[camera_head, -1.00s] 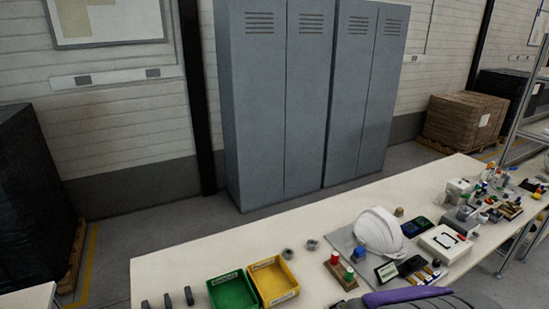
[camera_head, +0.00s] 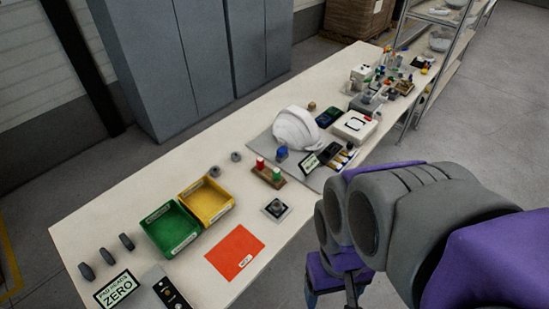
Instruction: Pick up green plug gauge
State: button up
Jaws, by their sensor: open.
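The green plug gauge (camera_head: 277,174) stands upright in a small brown wooden block (camera_head: 266,178) on the white table, beside a red-topped gauge (camera_head: 260,163). A blue-topped piece (camera_head: 282,153) stands just behind it, near the white helmet shell (camera_head: 297,129). My purple and grey arm fills the lower right of the view, to the right of the table's front edge. The fingertips of my gripper are not visible, so what it does cannot be seen.
Green (camera_head: 170,230) and yellow (camera_head: 206,202) bins stand left of the block. An orange sheet (camera_head: 235,252) and a small dark square fixture (camera_head: 276,209) lie in front. A white box (camera_head: 356,126) and clutter crowd the far end. Grey lockers (camera_head: 190,55) stand behind the table.

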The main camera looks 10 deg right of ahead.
aim_at(276, 172)
jog(key=l+u, duration=0.1)
jog(key=u, duration=0.25)
jog(key=i+l+u, duration=0.1)
jog(key=u, duration=0.25)
jog(key=i+l+u, duration=0.1)
jog(key=l+u, duration=0.2)
jog(key=l, duration=0.85)
jog(key=l+u, duration=0.35)
jog(key=l, duration=1.4)
